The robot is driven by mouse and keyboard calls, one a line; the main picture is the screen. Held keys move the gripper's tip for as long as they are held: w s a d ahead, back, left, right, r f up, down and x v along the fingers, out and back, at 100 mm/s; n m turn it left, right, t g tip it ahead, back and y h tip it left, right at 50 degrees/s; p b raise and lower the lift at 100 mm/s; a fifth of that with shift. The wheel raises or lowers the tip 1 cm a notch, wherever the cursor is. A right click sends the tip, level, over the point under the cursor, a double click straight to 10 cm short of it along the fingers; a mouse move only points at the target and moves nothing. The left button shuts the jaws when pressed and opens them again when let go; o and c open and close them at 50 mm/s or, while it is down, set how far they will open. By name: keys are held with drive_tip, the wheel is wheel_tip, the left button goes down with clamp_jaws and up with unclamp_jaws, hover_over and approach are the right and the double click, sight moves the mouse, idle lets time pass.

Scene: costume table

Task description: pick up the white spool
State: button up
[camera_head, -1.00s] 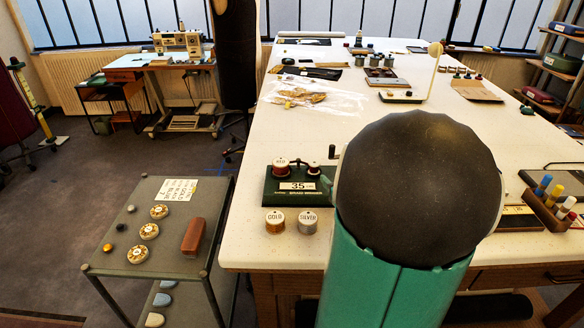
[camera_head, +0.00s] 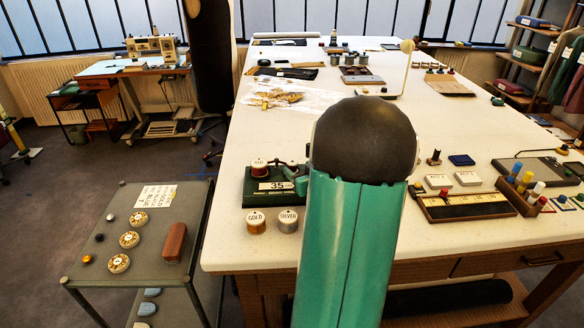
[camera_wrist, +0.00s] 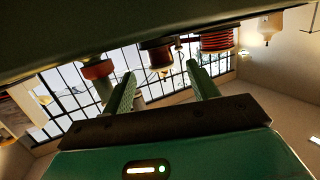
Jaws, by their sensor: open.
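My gripper (camera_wrist: 160,69) shows in the wrist view with two green fingers apart and nothing between them. In the head view, my arm hides it. The wrist view is tilted and seems upside down. Beyond the fingertips it shows a reddish spool (camera_wrist: 97,70), a brown spool (camera_wrist: 155,57) and a red-wound spool (camera_wrist: 217,39). A small pale object (camera_wrist: 270,24) is at upper right, apart from the fingers; I cannot tell if it is the white spool. In the head view, white-topped spools marked GOLD (camera_head: 256,222) and SILVER (camera_head: 288,220) stand near the table's front edge.
A green stand (camera_head: 270,186) marked 35 holds a red spool (camera_head: 259,168). A grey cart (camera_head: 190,240) is at left. A rack of coloured tubes (camera_head: 520,196) and a ruler tray (camera_head: 465,206) are at right on the white table (camera_head: 330,120).

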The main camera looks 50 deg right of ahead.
sight(293, 164)
drive_tip(key=x, duration=0.5)
drive_tip(key=shift+w+f, duration=0.2)
drive_tip(key=shift+c, duration=0.2)
drive_tip(key=c, duration=1.1)
drive_tip(key=shift+r, duration=0.1)
drive_tip(key=shift+s+a+r, duration=0.25)
drive_tip(key=shift+s+r, duration=0.05)
drive_tip(key=shift+r, duration=0.1)
drive_tip(key=shift+c, duration=0.7)
drive_tip(key=s+a+r, duration=0.2)
drive_tip(key=s+a, duration=0.1)
drive_tip(key=s+a+r, duration=0.2)
drive_tip(key=a, duration=0.1)
drive_tip(key=s+a+r, duration=0.3)
drive_tip(key=a, duration=0.1)
drive_tip(key=shift+s, duration=0.35)
clamp_jaws()
